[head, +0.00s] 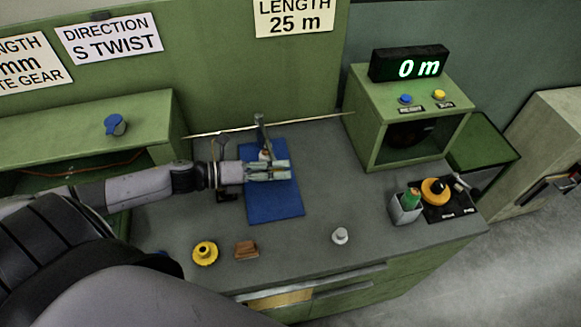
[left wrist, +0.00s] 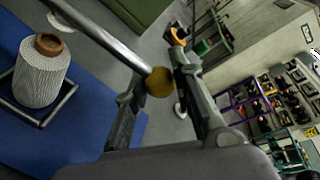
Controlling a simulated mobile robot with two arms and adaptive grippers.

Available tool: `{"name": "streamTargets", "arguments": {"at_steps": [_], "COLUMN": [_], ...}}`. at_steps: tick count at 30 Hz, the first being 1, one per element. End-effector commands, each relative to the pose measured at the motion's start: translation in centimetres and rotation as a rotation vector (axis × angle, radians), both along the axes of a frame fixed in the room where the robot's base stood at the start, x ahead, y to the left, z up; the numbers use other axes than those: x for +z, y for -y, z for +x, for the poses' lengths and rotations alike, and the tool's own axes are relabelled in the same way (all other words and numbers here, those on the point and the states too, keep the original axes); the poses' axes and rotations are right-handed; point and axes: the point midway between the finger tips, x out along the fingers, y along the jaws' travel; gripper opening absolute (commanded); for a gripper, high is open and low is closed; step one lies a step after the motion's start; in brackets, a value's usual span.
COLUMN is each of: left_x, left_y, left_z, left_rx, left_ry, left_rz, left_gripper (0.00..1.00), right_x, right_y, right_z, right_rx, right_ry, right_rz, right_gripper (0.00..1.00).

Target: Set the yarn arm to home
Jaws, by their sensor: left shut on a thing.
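The yarn arm is a grey metal rod with a brass-coloured ball knob at its end. In the left wrist view the yarn arm (left wrist: 105,38) comes in from the upper left, and its knob (left wrist: 160,82) sits between the fingers of my left gripper (left wrist: 158,78). In the head view my left gripper (head: 284,169) is over the blue mat, shut on the knob, which its fingers hide. A white wound spool (left wrist: 42,75) with a brown core stands upright in a dark frame on the mat (head: 274,203), beside the gripper. My right gripper is not in view.
A green box (head: 359,118) with a display (head: 409,64) reading 0 m and blue and yellow buttons stands at right. A yellow flanged part (head: 205,253), a brown block (head: 246,250), a grey knob (head: 340,236) and a grey cup (head: 404,210) are nearer the front edge.

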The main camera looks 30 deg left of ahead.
Motion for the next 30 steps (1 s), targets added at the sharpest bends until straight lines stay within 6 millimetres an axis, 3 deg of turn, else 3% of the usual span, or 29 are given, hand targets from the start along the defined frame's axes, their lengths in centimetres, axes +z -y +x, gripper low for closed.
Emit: {"name": "streamTargets", "arguments": {"at_steps": [9,23,24,30], "left_x": [0.0,0.1,0.1,0.1], "left_y": [-1.4,-1.5,-1.5,-1.4], "left_z": [-1.1,-1.2,-1.2,-1.2], "left_rx": [-0.084,-0.095,-0.094,-0.095], "left_ry": [0.002,0.003,0.003,0.003], "left_rz": [0.002,0.002,0.002,0.002], "left_gripper": [0.0,0.0,0.25,0.39], "right_x": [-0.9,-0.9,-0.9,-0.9], "right_y": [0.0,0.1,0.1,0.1], "right_z": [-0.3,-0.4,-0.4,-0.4], "right_rx": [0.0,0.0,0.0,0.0], "right_ry": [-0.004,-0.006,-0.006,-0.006], "right_rz": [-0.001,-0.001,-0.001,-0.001], "right_gripper": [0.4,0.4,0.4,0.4]}}
